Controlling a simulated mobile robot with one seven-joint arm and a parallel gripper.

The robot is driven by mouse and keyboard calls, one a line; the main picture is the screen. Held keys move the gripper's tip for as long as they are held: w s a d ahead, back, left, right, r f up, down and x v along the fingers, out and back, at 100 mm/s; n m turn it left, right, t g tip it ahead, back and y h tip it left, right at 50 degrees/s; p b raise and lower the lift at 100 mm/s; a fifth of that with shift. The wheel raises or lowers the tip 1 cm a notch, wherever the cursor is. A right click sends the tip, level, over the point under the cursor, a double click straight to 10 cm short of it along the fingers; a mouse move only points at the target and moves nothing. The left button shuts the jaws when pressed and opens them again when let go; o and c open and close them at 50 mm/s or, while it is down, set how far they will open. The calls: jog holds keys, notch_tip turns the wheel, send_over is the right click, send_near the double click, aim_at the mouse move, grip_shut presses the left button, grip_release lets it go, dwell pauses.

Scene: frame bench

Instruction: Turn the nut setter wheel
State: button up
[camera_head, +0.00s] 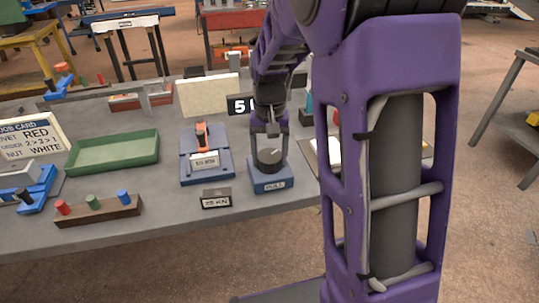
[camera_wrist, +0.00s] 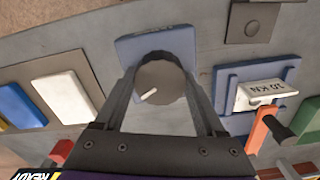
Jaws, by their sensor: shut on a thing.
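The nut setter wheel is a dark round knob (camera_head: 270,160) with a white pointer mark, on a blue base (camera_head: 272,184) with a label that seems to read PULL. The wheel also shows in the wrist view (camera_wrist: 160,85), its white mark pointing to the lower left. My gripper (camera_head: 268,142) comes down on the wheel from above. In the wrist view my gripper (camera_wrist: 161,92) has one finger on each side of the wheel, shut on its rim. The wheel stays seated on its base.
Left of the wheel stands a blue device (camera_head: 206,168) with an orange lever. A small dark plate (camera_head: 216,198) lies in front. A green tray (camera_head: 113,152), a wooden block (camera_head: 98,210) with coloured pegs and a job card (camera_head: 30,134) are further left. A dark display (camera_head: 238,105) stands behind.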

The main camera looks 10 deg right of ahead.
aim_at(270, 155)
jog(key=c, duration=0.3)
jog(key=shift+r+m+p, duration=0.15)
jog(key=shift+m+p, duration=0.45)
jog(key=shift+m, duration=0.3)
jog(key=shift+c, duration=0.2)
jog(key=shift+m+p, duration=0.5)
jog(key=shift+m, duration=0.8)
jog(key=o, duration=1.3)
notch_tip(270, 155, up, 17)
jog(key=shift+r+p, duration=0.1)
jog(key=shift+p, duration=1.1)
